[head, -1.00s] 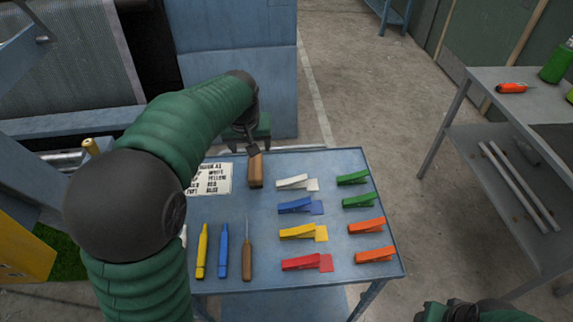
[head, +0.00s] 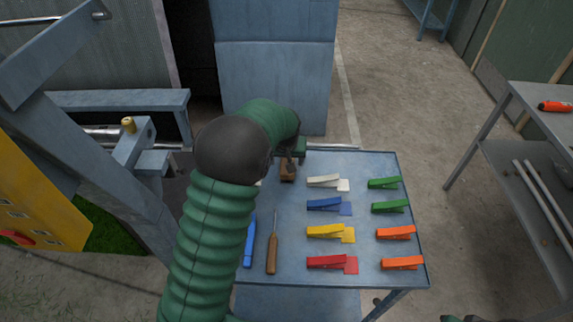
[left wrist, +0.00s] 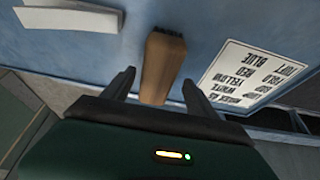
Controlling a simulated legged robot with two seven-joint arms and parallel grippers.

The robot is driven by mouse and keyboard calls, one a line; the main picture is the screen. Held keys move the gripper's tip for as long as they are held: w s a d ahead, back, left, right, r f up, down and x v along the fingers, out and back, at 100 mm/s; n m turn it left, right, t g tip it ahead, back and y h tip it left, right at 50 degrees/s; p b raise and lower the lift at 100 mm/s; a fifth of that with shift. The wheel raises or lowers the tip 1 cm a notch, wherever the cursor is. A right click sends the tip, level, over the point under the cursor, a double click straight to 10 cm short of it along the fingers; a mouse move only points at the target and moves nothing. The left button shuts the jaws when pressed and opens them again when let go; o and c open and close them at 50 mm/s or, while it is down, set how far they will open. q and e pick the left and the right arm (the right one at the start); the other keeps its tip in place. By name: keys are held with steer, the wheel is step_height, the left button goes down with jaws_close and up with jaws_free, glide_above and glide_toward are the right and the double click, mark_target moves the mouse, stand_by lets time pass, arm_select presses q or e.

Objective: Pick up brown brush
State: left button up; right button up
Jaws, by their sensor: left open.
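The brown brush (head: 287,174) lies near the back edge of the blue table, partly covered by my left gripper (head: 291,160) in the head view. In the left wrist view the brush (left wrist: 161,68) shows as a brown wooden block with dark bristles at its far end. My left gripper (left wrist: 157,88) is open, with one finger on each side of the brush and a visible gap on both sides. Only a small dark green part of my right arm shows at the bottom right of the head view; its gripper is out of sight.
The blue table (head: 325,278) holds white, blue, yellow and red clips, plus green and orange clips at right. A blue marker (head: 250,243) and a wooden-handled awl (head: 272,252) lie at front left. A printed card (left wrist: 254,75) lies beside the brush. A grey bench (head: 545,125) stands at right.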

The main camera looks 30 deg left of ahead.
arm_select(q)
steer(key=shift+s+d+r, duration=0.2)
steer(key=shift+d+r, duration=0.05)
steer(key=shift+d, duration=0.2)
steer(key=shift+d+f, duration=0.1)
steer(key=shift+d, duration=0.1)
steer(key=shift+a+f, duration=0.2)
steer(key=shift+a, duration=0.2)
steer(key=shift+d, duration=0.25)
steer(key=c, duration=1.2)
steer(key=shift+w+r, duration=0.1)
steer(key=shift+c, duration=0.7)
steer(key=shift+a, duration=0.1)
